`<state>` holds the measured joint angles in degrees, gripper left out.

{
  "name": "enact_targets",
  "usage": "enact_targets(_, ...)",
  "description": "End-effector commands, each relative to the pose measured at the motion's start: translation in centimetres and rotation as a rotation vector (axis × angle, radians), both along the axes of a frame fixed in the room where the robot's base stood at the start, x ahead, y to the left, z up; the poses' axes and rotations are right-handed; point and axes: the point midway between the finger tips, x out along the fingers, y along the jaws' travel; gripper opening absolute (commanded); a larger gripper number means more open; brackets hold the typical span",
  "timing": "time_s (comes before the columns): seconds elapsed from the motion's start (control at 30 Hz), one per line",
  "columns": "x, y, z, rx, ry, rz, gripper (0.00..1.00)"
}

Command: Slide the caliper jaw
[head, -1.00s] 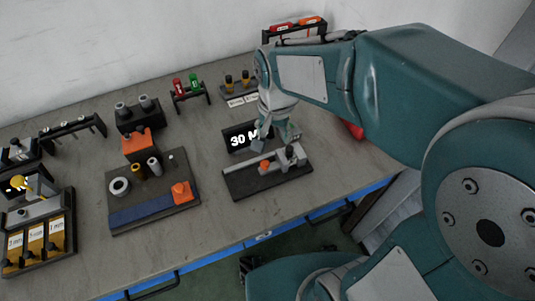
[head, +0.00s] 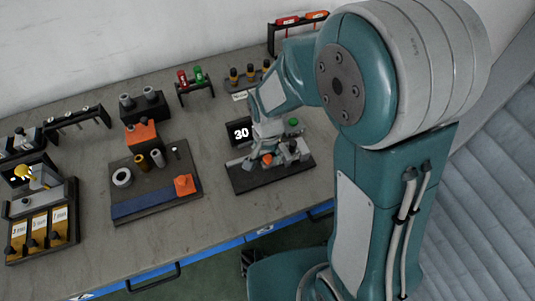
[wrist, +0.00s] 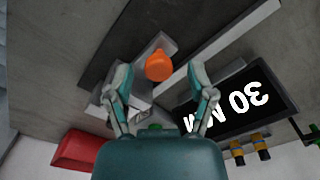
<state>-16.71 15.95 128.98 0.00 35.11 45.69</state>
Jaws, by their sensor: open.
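The caliper (head: 250,182) is a dark base with a long pale grey beam (wrist: 225,48), lying near the front of the bench. Its sliding jaw carries a round orange knob (wrist: 158,66). My gripper (wrist: 160,74) is open, with one finger on each side of the knob and visible space between the knob and both fingers. In the head view my gripper (head: 268,152) is low over the caliper and hides much of the beam and jaw. I cannot tell its exact height above the base.
A black display (head: 240,132) reading "30" and part of a unit stands behind the caliper. A dark board with a blue strip (head: 155,204) and an orange block (head: 184,185) lies to the left. A red object (wrist: 83,150) shows in the wrist view.

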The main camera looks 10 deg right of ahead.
Motion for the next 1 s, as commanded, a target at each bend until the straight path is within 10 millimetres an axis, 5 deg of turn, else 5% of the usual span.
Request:
enact_targets(0.33, 0.0, 0.0, -0.5, 0.001, 0.000, 0.000, 0.66)
enact_targets(0.47, 0.0, 0.0, -0.5, 0.000, 0.000, 0.000, 0.08)
enact_targets(0.5, 0.0, 0.0, -0.5, 0.000, 0.000, 0.000, 0.00)
enact_targets(0.77, -0.1, 0.5, -0.5, 0.000, -0.001, 0.003, 0.00)
enact_targets(1.0, -0.8, 3.1, -0.4, 0.000, -0.001, 0.004, 0.00)
